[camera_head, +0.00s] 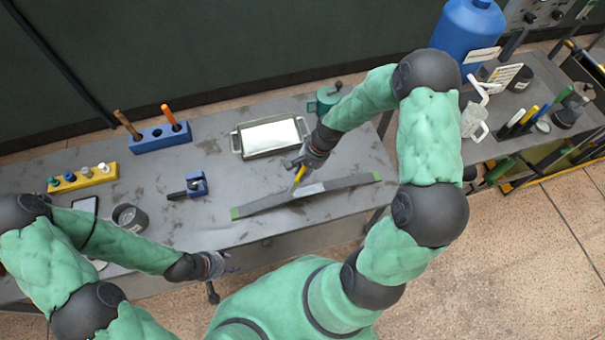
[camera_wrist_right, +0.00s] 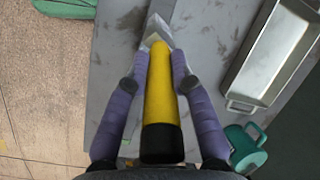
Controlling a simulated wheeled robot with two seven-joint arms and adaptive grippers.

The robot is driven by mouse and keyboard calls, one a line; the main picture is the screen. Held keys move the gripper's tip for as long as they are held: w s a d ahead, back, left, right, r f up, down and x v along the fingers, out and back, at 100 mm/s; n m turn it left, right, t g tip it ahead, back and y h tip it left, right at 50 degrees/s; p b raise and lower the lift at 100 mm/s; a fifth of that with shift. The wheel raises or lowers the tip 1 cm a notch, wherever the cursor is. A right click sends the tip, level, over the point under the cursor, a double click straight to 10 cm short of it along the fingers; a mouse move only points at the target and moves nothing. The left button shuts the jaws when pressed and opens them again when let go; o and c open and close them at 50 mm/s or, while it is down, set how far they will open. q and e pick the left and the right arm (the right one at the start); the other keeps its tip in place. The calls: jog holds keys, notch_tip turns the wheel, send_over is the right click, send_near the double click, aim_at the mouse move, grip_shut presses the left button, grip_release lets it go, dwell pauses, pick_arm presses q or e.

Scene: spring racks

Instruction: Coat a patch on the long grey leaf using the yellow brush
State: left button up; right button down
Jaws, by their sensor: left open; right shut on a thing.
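The long grey leaf (camera_head: 262,204) is a thin, slightly bent strip with green ends, lying near the front edge of the grey table. My right gripper (camera_head: 299,168) is shut on the yellow brush (camera_head: 298,180), above the leaf's middle. In the right wrist view the yellow handle (camera_wrist_right: 160,88) with its black end lies between the two purple fingers, and its pale tip points away from me. The tip is at or just above the leaf; I cannot tell if they touch. My left gripper (camera_head: 228,266) is open and empty at the table's front edge.
A blue block (camera_head: 160,140) holds upright handles. A yellow rack (camera_head: 84,181), a small blue device (camera_head: 196,184) and a dark cup (camera_head: 130,218) stand left.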

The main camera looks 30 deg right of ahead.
aim_at(303, 167)
notch_tip(303, 167, up, 3)
jog(key=shift+w+a+f+p, duration=0.1)
jog(key=shift+w+p, duration=0.05)
jog(key=shift+p, duration=0.6)
jog(key=shift+r+p, duration=0.6)
jog(key=shift+r, duration=0.3)
jog(key=shift+f, duration=0.1)
